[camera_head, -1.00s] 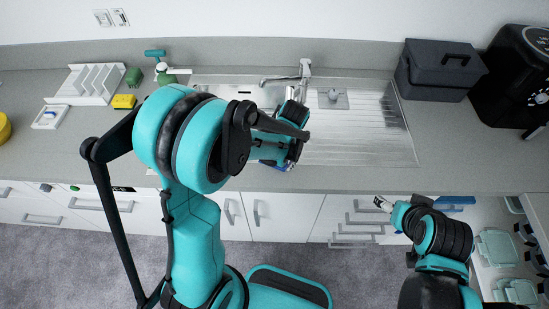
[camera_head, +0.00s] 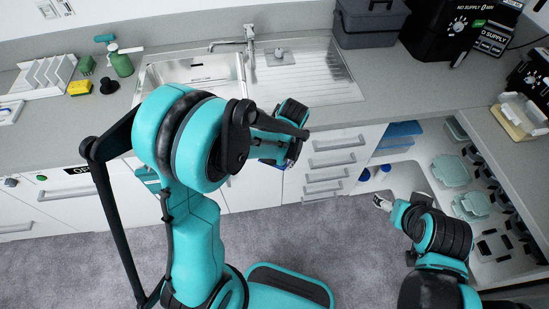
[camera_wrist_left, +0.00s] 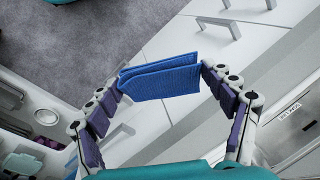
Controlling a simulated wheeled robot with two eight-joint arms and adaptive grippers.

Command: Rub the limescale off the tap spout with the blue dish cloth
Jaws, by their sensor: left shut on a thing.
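The blue dish cloth (camera_wrist_left: 160,77) is folded and held between the fingertips of my left gripper (camera_wrist_left: 162,79) in the left wrist view. In the head view my left gripper (camera_head: 285,158) is in front of the counter edge and drawer fronts, low and to the right of the sink; my own arm hides much of it. The tap (camera_head: 248,42) stands behind the sink with its spout (camera_head: 226,45) reaching left, well apart from the cloth. Limescale is too small to make out. My right gripper (camera_head: 382,203) is beside the open drawer at right; its jaws are too small to read.
The sink (camera_head: 150,75) has a drainer (camera_head: 335,85) on its right. An open drawer (camera_head: 405,180) holds containers.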

